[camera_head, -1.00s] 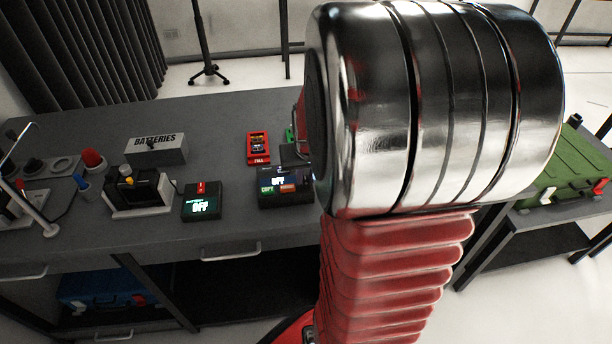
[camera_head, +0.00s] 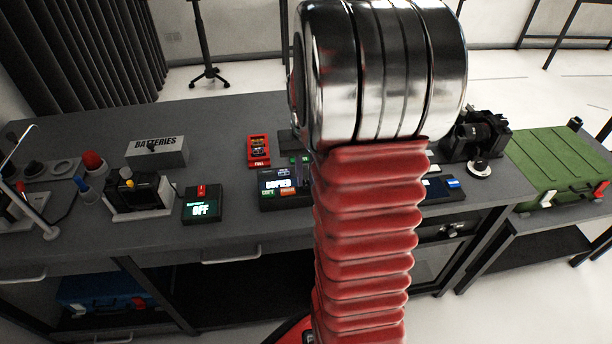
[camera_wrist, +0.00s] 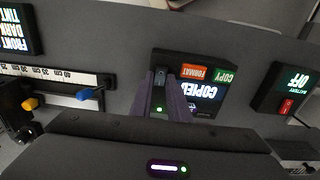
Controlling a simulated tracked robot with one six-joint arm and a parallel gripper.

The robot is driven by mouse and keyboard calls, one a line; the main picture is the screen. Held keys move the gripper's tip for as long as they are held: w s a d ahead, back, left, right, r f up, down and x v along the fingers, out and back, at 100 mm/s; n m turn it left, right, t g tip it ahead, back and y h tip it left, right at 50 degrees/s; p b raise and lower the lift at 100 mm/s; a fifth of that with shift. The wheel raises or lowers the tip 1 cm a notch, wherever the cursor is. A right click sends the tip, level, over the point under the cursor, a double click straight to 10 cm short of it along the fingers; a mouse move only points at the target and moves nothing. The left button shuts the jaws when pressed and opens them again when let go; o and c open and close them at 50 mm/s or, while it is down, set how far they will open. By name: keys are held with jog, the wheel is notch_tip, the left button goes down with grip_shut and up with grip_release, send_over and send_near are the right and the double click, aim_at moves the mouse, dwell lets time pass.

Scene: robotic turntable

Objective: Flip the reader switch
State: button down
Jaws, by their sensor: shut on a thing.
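The reader (camera_head: 287,188) is a dark box on the grey bench with a lit screen showing COPIED and small COPY and FORMAT labels. It also shows upside down in the wrist view (camera_wrist: 210,91), partly behind my fingers. My gripper (camera_wrist: 162,84) is at the reader's left side in the wrist view, its two dark purplish fingers shut on a small dark part there, which looks like the reader switch (camera_wrist: 160,76). The switch is mostly hidden between the fingers.
A battery box (camera_head: 202,206) reading OFF with a red switch stands left of the reader. A red FULL holder (camera_head: 258,150) is behind it. A grey BATTERIES box (camera_head: 157,151) and a yellow-knobbed device (camera_head: 136,190) are farther left. A green case (camera_head: 565,165) lies at right.

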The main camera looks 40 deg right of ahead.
jog(key=c, duration=2)
grip_release()
notch_tip(320, 180, up, 14)
jog(key=shift+s+a+f, duration=0.1)
jog(key=shift+s+f, duration=0.05)
